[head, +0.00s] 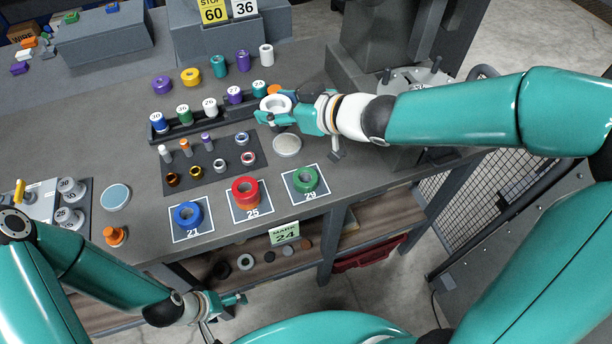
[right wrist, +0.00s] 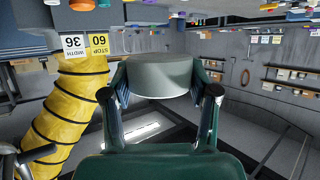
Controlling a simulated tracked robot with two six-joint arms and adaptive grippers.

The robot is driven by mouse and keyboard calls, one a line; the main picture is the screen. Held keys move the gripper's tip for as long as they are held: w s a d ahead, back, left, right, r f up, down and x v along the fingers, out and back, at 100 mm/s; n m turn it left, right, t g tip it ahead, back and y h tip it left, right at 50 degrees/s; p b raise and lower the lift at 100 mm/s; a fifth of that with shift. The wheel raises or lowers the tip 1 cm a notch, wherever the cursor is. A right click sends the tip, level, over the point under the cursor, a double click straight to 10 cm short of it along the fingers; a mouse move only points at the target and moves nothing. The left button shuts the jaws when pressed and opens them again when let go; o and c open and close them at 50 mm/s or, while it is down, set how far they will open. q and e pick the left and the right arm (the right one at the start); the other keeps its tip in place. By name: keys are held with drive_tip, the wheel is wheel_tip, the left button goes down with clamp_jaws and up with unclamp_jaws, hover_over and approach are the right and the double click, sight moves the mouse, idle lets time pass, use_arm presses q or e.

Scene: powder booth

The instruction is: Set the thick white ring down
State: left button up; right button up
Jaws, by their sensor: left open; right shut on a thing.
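The thick white ring (head: 276,102) is between the fingers of my right gripper (head: 272,114), which is shut on it over the right end of the dark rack on the bench. In the right wrist view the ring (right wrist: 160,75) is a broad pale band with a finger on each side. I cannot tell how high above the bench it is. My left gripper (head: 234,300) is open and empty, low in front of the bench edge, away from the ring.
The rack (head: 190,128) holds several numbered rolls. A pale round disc (head: 287,145) lies just below my right gripper. Blue (head: 187,215), red (head: 245,190) and green (head: 305,180) rings sit on numbered squares near the front edge.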

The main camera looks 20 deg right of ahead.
sight(262, 106)
drive_tip(key=shift+s+d+r+n+g+y+b, duration=0.15)
drive_tip(key=shift+s+r+n+g+y+b, duration=0.15)
drive_tip(key=shift+s+r+n+g+y, duration=0.7)
drive_tip(key=s+d+b, duration=0.1)
drive_tip(key=s+d, duration=0.1)
drive_tip(key=d, duration=0.2)
drive_tip(key=shift+f+b, duration=4.25)
drive_tip(key=shift+f, duration=4.9)
drive_tip(key=shift+r, duration=0.1)
